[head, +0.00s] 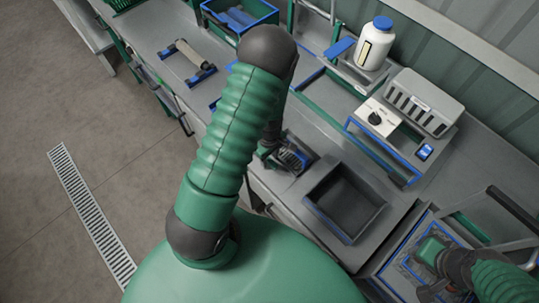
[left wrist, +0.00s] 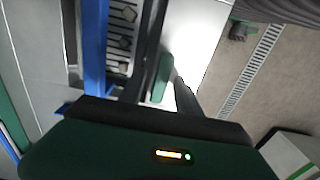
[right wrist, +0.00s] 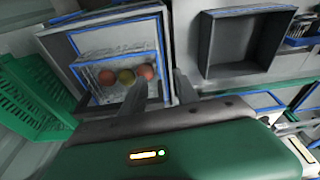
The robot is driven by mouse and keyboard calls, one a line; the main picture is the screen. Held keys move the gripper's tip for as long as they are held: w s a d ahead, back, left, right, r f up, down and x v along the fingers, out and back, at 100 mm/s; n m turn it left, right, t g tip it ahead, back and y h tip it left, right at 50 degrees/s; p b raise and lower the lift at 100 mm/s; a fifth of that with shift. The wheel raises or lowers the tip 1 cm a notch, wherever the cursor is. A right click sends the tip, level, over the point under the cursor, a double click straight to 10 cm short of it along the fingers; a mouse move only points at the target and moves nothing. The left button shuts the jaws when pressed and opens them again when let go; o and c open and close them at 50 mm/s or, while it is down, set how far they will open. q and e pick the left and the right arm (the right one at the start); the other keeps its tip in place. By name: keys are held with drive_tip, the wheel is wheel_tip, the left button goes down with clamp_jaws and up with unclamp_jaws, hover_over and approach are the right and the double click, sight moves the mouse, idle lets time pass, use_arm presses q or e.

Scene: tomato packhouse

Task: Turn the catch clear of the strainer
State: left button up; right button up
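In the left wrist view, a slatted grate (left wrist: 120,28) with dark bits in it, which looks like the strainer, lies at upper left beside a blue bar. A small green upright piece (left wrist: 161,78), possibly the catch, shows between the fingers of my left gripper (left wrist: 165,75). The fingers are apart; I cannot tell whether they touch it. In the head view my left gripper (head: 268,152) is partly hidden behind my arm, beside a small blue-edged part (head: 292,157). My right gripper (right wrist: 160,82) is open and empty, in front of a blue-edged basin (right wrist: 72,48).
A dark empty tray (head: 344,203) sits on the bench between the two grippers. A white bottle (head: 374,45), a dial box (head: 376,118) and a grey slotted box (head: 422,103) stand at the back. A green crate (right wrist: 35,97) is at left.

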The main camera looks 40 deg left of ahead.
sight(269, 159)
use_arm(q)
wheel_tip(269, 159, up, 17)
drive_tip(key=p, duration=0.1)
drive_tip(key=shift+p, duration=0.4)
drive_tip(key=shift+w+f, duration=0.1)
drive_tip(key=shift+f, duration=0.05)
